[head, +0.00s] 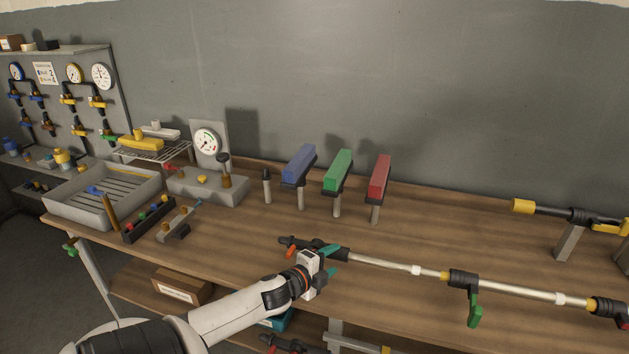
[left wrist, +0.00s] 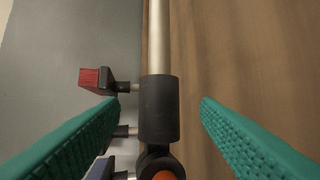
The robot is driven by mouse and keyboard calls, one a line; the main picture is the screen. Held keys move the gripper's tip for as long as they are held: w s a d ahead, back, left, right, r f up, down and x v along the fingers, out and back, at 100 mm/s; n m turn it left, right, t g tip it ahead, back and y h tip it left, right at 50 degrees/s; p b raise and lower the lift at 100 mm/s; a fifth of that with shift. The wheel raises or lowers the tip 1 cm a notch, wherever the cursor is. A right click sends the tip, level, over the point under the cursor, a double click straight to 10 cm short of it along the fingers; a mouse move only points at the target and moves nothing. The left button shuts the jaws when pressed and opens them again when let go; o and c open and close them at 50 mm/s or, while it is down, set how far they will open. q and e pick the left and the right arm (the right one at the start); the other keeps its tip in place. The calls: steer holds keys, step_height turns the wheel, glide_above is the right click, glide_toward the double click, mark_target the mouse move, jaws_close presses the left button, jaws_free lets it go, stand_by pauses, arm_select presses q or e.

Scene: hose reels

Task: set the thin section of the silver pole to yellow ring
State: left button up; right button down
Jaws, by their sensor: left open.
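The silver pole (head: 385,263) lies lengthwise along the front of the workbench. Its left end has a black sleeve with an orange tip. A white ring (head: 416,270) sits on the left silver section, and a yellow ring (head: 444,275) sits against the black clamp (head: 463,280) with a green lever (head: 475,309). My left gripper (head: 331,262) is open at the pole's left end. In the left wrist view its teal fingers stand apart on both sides of the black sleeve (left wrist: 159,108), with gaps and no visible contact. My right gripper is not in view.
Blue (head: 300,162), green (head: 338,169) and red (head: 380,175) blocks stand on posts behind the pole. Another pole with a yellow end (head: 523,206) rests on a stand at the right. A grey tray (head: 103,209) and gauge stand at the left. Bare wood lies behind the pole.

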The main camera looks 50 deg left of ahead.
arm_select(q)
steer(key=a+v, duration=0.1)
steer(key=v, duration=0.5)
steer(key=shift+s+d+b, duration=0.3)
steer(key=shift+s+d, duration=0.15)
steer(key=shift+d, duration=0.1)
